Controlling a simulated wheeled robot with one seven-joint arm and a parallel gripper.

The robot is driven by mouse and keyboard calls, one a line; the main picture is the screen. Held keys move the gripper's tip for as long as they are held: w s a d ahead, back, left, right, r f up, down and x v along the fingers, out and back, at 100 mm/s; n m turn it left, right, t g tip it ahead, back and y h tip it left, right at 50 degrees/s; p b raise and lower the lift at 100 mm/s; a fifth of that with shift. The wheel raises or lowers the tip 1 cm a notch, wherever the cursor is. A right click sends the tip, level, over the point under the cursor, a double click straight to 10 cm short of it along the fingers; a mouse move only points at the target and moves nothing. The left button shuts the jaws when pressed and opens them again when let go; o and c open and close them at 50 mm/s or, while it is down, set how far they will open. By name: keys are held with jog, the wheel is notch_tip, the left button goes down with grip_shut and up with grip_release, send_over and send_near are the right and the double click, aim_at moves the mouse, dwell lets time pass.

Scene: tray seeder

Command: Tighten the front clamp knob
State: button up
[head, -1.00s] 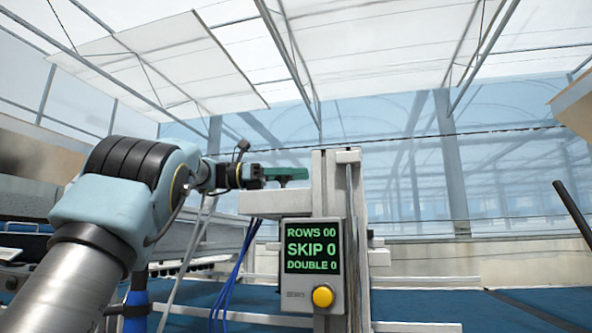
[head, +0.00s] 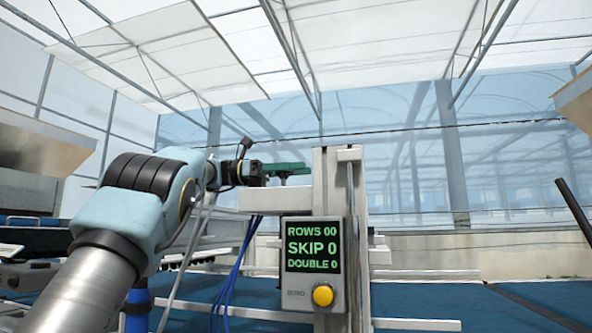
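My gripper (head: 290,169) shows small in the head view, at the end of my arm, just left of the grey upright post (head: 326,185). Its green fingers point right, above a pale horizontal beam (head: 262,200). I see them edge-on, so I cannot tell whether they are open or shut. A small dark piece shows just below the fingers; I cannot tell whether it is the clamp knob or whether they touch it. No clamp knob can be made out clearly.
A control box (head: 315,262) on the post reads ROWS 00, SKIP 0, DOUBLE 0 and has a yellow button (head: 323,295). Blue cables (head: 237,270) hang left of it. A dark bar (head: 574,218) leans at the right. Space above the gripper looks clear.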

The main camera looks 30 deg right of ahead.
jog(key=o, duration=0.3)
jog(key=v, duration=0.7)
jog(key=shift+w+a+p, duration=0.15)
jog(key=shift+a+p, duration=0.05)
jog(key=shift+p, duration=0.25)
